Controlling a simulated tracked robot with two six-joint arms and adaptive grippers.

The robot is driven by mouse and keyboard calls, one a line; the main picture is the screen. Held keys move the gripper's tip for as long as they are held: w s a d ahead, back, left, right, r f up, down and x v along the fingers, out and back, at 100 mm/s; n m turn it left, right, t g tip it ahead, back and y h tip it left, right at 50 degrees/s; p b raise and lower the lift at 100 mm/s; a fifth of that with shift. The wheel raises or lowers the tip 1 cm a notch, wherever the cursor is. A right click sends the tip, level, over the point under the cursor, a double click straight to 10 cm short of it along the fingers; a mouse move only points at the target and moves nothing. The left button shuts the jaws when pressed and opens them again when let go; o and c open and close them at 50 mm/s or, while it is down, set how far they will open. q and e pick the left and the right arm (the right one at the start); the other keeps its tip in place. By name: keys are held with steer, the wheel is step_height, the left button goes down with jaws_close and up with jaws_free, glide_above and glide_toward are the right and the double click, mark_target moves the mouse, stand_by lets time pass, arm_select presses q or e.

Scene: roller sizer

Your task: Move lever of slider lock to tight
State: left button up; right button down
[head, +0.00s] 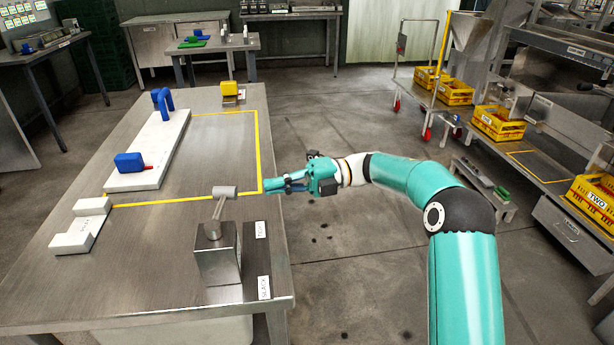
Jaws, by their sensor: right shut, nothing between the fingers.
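The slider lock is a grey metal block (217,262) near the front right of the steel table. Its lever (219,208) rises from the top of the block and ends in a cylindrical crosswise grip. A "SLACK" label (264,288) lies on the table right of the block, and another label (261,230), too small to read surely, lies farther back. My right gripper (270,186) is shut and empty at the table's right edge. It points left toward the lever's grip, with a gap between them. My left gripper is not in view.
On the steel table (160,268) are a white slider board (150,150) with blue handles, a white stepped block (80,230) and a yellow block (229,88) at the back. Yellow tape marks the table. Open floor lies right of the table, with yellow crates (497,123) beyond.

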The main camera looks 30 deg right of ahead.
steer(key=w+d+p, duration=0.1)
steer(key=w+d, duration=0.1)
steer(key=d, duration=0.6)
steer(key=shift+w, duration=0.2)
steer(key=shift+d+f, duration=0.1)
steer(key=shift+f, duration=0.05)
